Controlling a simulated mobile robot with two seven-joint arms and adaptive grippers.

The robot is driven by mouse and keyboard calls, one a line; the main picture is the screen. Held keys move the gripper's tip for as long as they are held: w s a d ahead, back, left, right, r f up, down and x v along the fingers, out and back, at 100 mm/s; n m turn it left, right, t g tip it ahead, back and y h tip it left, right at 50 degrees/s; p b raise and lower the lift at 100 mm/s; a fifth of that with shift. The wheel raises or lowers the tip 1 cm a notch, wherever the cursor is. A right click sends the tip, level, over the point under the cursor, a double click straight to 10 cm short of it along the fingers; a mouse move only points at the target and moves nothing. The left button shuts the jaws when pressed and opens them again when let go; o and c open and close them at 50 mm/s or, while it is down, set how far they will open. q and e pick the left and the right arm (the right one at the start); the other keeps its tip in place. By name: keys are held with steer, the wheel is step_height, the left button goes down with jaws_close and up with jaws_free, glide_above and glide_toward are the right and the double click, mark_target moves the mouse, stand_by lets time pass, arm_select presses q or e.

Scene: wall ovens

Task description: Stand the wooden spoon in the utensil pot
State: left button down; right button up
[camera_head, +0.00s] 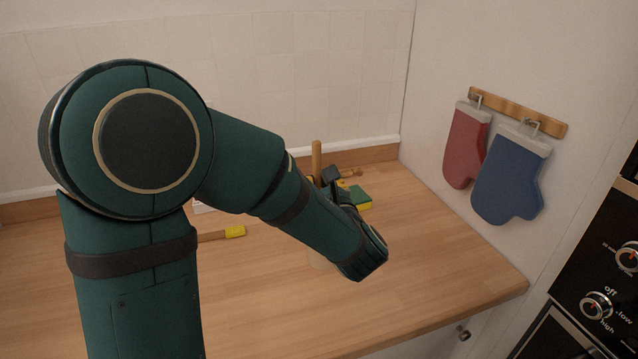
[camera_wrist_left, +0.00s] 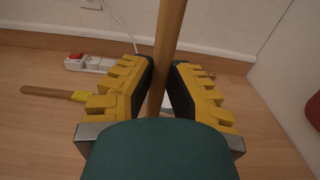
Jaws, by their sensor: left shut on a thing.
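The wooden spoon shows as an upright wooden handle (camera_head: 316,158) behind my left forearm. In the left wrist view the handle (camera_wrist_left: 168,45) runs up between the yellow-backed fingers, slightly tilted. My left gripper (camera_wrist_left: 161,82) is shut on this handle. In the head view the gripper (camera_head: 328,184) is mostly hidden by my own wrist. The spoon's other end is hidden. My right gripper is in neither view.
A yellow-ended wooden tool (camera_head: 235,231) lies on the worktop (camera_head: 260,310). A power strip (camera_wrist_left: 88,63) is near the wall. Red (camera_head: 466,145) and blue (camera_head: 510,178) mitts hang right.

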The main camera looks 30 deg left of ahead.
arm_select(q)
steer(key=c, duration=1)
jaws_free()
steer(key=shift+o, duration=0.2)
steer(key=v, duration=1.2)
steer(key=shift+s, duration=0.1)
